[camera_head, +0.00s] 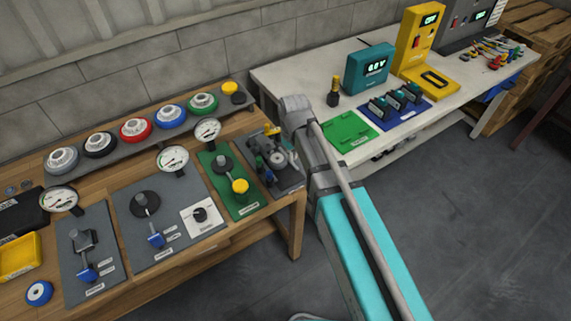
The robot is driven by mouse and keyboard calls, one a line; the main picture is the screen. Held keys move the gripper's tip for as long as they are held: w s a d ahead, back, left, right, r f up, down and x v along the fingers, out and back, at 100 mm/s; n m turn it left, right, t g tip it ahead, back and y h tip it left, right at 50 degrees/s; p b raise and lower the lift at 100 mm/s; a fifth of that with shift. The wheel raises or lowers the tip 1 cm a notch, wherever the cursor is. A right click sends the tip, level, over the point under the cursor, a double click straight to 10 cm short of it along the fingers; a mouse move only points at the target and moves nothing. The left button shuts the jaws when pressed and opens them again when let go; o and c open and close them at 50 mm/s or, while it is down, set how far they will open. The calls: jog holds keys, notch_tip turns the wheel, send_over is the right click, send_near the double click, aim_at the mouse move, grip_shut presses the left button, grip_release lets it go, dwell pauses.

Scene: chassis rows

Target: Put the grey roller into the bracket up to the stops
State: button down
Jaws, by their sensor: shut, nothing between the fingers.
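I cannot clearly make out the grey roller or the bracket in the head view. A dark board (290,179) at the right end of the wooden bench carries small grey and dark parts and a yellow piece, too small and crowded to name. My teal and grey arm (350,235) rises from the bottom right, and its grey joint (296,108) stands beside this board, covering part of the view there. I cannot pick out my gripper.
The wooden bench (215,243) holds panels with gauges, valves and a green board (240,206); coloured discs line a back shelf. A white bench (300,80) carries a teal meter (366,68), a green mat (349,131) and a blue mat (408,112). Floor at right is clear.

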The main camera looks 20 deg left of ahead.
aim_at(275, 154)
jog(key=shift+f, duration=0.1)
notch_tip(275, 154, down, 10)
jog(key=b, duration=1)
jog(key=shift+w+a, duration=1.35)
jog(key=shift+a, duration=0.2)
jog(key=shift+w+a, duration=1.15)
jog(key=shift+a, duration=0.25)
jog(key=shift+w+a, duration=1.15)
jog(key=shift+a, duration=0.2)
jog(key=shift+d, duration=0.1)
